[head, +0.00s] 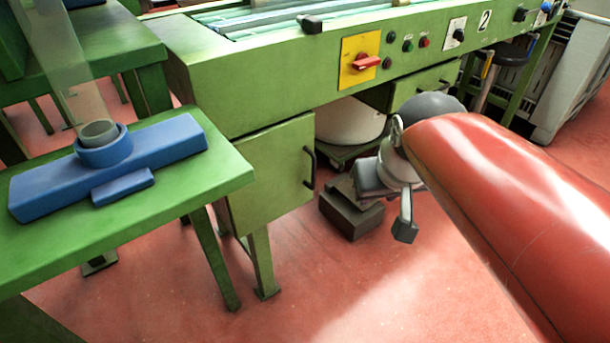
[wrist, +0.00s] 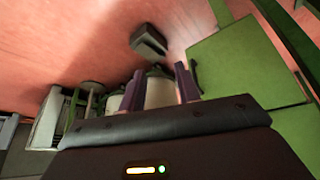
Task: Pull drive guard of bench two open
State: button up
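A white drum (head: 350,120) stands under the bench, right of the guard. A green side table (head: 225,170) with a blue fixture (head: 180,140) stands at left. A yellow panel with a red switch (head: 360,60) is above. A dark block (wrist: 148,40) lies on the open red floor.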

aim_at(315, 165)
jog(key=w+a+f+n+b, duration=0.1)
jog(key=w+a, duration=0.2)
jog(key=w, duration=0.2)
jog(key=w+a+f+n+y+b, duration=0.1)
jog(key=w+a+f, duration=0.1)
jog(key=w, duration=0.4)
jog(key=w+a+f+n+g, duration=0.1)
jog(key=w+a+f, duration=0.1)
jog(key=w+a, duration=0.2)
jog(key=shift+w+y+b, duration=0.3)
jog(key=shift+w+b, duration=0.1)
jog(key=shift+w, duration=0.7)
jog(key=b+x, duration=0.1)
jog(key=x, duration=0.6)
jog(key=shift+f, duration=0.15)
grip_shut()
